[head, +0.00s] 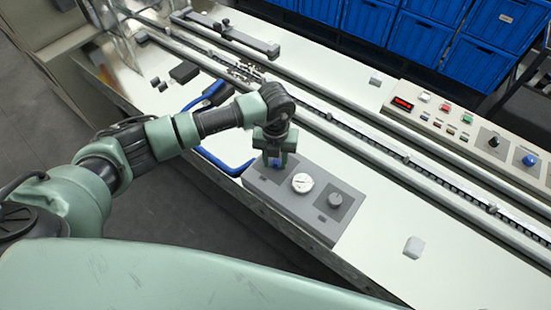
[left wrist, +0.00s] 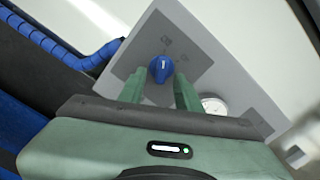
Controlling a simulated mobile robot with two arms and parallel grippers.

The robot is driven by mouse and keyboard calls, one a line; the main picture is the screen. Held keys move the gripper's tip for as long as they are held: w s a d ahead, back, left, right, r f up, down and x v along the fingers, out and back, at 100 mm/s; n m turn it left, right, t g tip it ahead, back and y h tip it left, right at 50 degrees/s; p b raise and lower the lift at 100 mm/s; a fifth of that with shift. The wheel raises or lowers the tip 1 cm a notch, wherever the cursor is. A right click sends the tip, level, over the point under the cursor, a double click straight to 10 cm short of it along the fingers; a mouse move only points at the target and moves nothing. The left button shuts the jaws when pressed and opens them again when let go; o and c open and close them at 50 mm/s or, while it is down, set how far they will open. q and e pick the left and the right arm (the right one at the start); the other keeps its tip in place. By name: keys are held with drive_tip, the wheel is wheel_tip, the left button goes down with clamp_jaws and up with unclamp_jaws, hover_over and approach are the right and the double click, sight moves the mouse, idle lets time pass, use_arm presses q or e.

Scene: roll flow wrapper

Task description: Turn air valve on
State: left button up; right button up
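The air valve is a blue knob on a grey panel. In the left wrist view the blue knob (left wrist: 161,68) has a white line on it and sits between the fingertips of my left gripper (left wrist: 158,82). The fingers are apart, with a gap visible on at least the right side of the knob. In the head view my left gripper (head: 274,158) points down over the left end of the grey panel (head: 262,187), and a bit of the blue knob (head: 277,162) shows between its fingers. My right gripper is not in view.
A blue hose (head: 225,165) runs to the panel's left side. A conveyor rail (head: 380,150) lies behind it. A control box (head: 470,130) with buttons stands at the right.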

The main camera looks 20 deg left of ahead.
use_arm(q)
clamp_jaws()
drive_tip(key=shift+a+f+m+b, duration=0.1)
drive_tip(key=shift+f+m+b, duration=0.05)
drive_tip(key=shift+m+b, duration=0.75)
drive_tip(key=m+b, duration=0.2)
drive_tip(key=b, duration=0.1)
drive_tip(key=m+b, duration=0.5)
drive_tip(key=b, duration=0.1)
drive_tip(key=shift+w+a, duration=0.15)
drive_tip(key=shift+a, duration=0.2)
drive_tip(key=shift+w+a+m+b, duration=0.1)
drive_tip(key=shift+m+b, duration=1.2)
drive_tip(key=shift+m, duration=0.3)
drive_tip(key=shift+r, duration=0.2)
